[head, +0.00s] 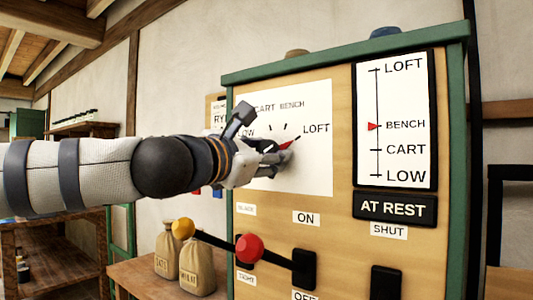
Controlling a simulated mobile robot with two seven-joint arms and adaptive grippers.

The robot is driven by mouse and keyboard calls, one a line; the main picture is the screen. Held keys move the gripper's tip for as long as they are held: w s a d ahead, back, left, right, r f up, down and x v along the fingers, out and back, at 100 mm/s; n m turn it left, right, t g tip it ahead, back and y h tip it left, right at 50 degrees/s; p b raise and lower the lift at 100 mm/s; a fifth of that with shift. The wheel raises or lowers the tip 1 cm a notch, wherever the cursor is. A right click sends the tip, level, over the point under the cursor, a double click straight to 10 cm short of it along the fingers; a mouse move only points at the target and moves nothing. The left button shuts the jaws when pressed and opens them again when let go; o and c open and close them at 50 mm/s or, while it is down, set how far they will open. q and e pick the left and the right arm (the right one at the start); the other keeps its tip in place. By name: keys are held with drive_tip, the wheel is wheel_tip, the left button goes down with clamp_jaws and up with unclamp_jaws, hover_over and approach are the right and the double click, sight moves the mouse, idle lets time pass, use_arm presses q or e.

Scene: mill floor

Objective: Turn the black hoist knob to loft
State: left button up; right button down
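The black hoist knob is mostly hidden behind my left gripper (268,155); some dark parts show at the fingers, and I cannot tell knob from finger there. A red pointer mark (287,144) shows just beyond the fingers and slants up right toward the word LOFT on the white dial plate (312,172). LOW, CART and BENCH are also printed on the plate. My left gripper is at the dial, with one dark finger part sticking up; whether it grips the knob is hidden. On the white level scale (400,150), the red marker (373,127) stands at BENCH. My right gripper is not in view.
A sign (394,208) reads AT REST. Two sacks (197,268) stand on a wooden table left of the green-framed panel.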

use_arm(q)
drive_tip(key=shift+o, duration=0.6)
drive_tip(key=shift+s, duration=0.1)
drive_tip(key=r+v, duration=0.1)
drive_tip(key=v, duration=1.1)
drive_tip(key=shift+f, duration=0.5)
